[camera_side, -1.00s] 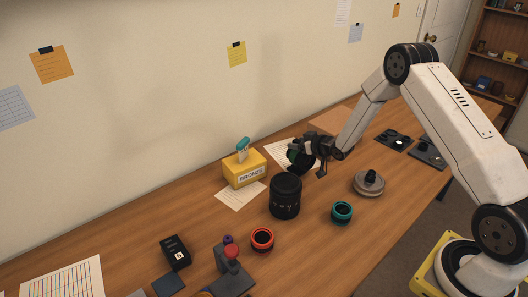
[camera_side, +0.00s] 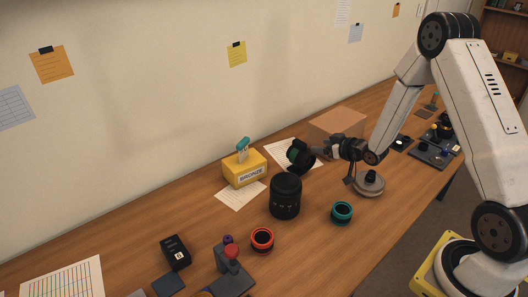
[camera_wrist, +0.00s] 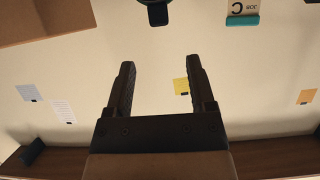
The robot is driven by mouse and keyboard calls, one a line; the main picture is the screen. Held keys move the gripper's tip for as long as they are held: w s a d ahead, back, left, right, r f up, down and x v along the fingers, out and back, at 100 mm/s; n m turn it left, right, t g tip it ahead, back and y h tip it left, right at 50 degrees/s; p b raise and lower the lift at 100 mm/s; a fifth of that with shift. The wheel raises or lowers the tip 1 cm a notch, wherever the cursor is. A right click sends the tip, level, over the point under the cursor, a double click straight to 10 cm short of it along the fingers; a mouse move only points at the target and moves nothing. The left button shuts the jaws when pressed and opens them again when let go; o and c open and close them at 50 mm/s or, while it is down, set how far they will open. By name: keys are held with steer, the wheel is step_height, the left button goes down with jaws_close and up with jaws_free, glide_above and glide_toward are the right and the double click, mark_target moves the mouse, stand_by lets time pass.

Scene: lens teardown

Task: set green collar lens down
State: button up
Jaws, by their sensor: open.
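A dark piece with a green edge (camera_wrist: 157,14), probably the lens, is cut off at the top of that view.
The tall black lens (camera_side: 285,197) stands close in front. A yellow BRONZE block (camera_side: 245,170) is left, a brown box (camera_side: 338,124) behind. A teal ring (camera_side: 342,213), red ring (camera_side: 262,240) and round grey stand (camera_side: 369,185) are nearby. The table's near right side is clear.

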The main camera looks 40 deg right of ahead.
steer(key=shift+s+r, duration=0.1)
steer(key=shift+s, duration=0.2)
steer(key=shift+a, duration=0.15)
stand_by(0.4)
steer(key=s+a+r+g, duration=0.3)
steer(key=s+a+g, duration=0.2)
steer(key=s+a, duration=0.3)
steer(key=s+a+r+g, duration=0.3)
steer(key=s+a+g, duration=0.3)
steer(key=s, duration=0.5)
steer(key=a, duration=0.2)
steer(key=shift+a+r, duration=0.3)
steer(key=shift+a, duration=0.05)
